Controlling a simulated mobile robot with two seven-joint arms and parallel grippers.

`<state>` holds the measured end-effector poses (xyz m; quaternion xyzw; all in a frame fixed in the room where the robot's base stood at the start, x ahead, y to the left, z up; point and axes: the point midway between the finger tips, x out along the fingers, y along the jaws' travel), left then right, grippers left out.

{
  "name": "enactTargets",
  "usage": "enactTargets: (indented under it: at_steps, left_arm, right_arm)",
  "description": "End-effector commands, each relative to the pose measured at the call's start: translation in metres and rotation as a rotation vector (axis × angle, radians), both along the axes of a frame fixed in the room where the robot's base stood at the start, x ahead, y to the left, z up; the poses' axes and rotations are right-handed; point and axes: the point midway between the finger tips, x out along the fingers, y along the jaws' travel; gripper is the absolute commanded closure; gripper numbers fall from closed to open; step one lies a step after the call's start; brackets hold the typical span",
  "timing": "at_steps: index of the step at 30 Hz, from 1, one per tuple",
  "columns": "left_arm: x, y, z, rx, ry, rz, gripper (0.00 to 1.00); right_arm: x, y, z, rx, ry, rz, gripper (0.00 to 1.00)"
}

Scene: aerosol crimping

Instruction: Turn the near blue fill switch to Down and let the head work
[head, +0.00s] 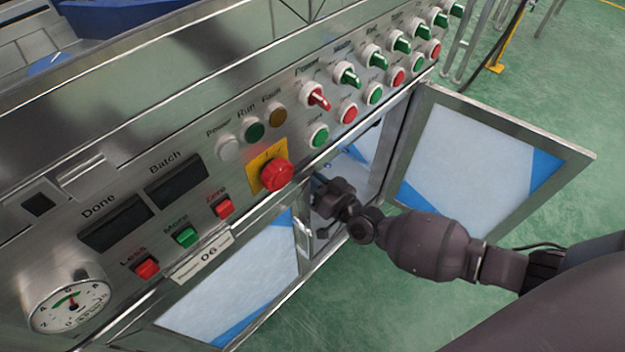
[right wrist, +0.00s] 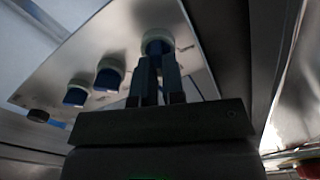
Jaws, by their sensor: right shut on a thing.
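In the right wrist view, three blue switches with pale round collars sit in a row on a plate inside the cabinet. My right gripper (right wrist: 157,76) is shut on the blue switch at the right end (right wrist: 158,46). The fingers cover most of its knob, so I cannot tell which way it points. The middle blue switch (right wrist: 106,78) and the left blue switch (right wrist: 76,95) stand free. In the head view my right arm reaches into the open cabinet under the panel, and the right gripper (head: 318,187) shows only in part. My left gripper is out of view.
The steel control panel (head: 112,180) carries a red emergency button (head: 277,174), green and red knobs, and a gauge (head: 70,300).

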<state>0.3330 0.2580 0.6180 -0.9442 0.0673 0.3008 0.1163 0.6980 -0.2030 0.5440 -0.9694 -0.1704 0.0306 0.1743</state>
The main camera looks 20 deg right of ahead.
Motion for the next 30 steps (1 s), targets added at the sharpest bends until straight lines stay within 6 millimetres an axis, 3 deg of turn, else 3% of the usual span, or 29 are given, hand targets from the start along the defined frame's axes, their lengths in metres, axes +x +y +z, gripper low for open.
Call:
enactTargets:
  at_steps: [15, 30]
  left_arm:
    - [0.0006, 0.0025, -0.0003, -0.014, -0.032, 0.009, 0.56]
    - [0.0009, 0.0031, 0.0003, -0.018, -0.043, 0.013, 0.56]
  right_arm:
    - [-0.0005, -0.0023, -0.0041, 0.329, 0.123, 0.0, 1.0]
    - [0.0003, -0.0031, -0.0036, 0.42, 0.155, 0.0, 1.0]
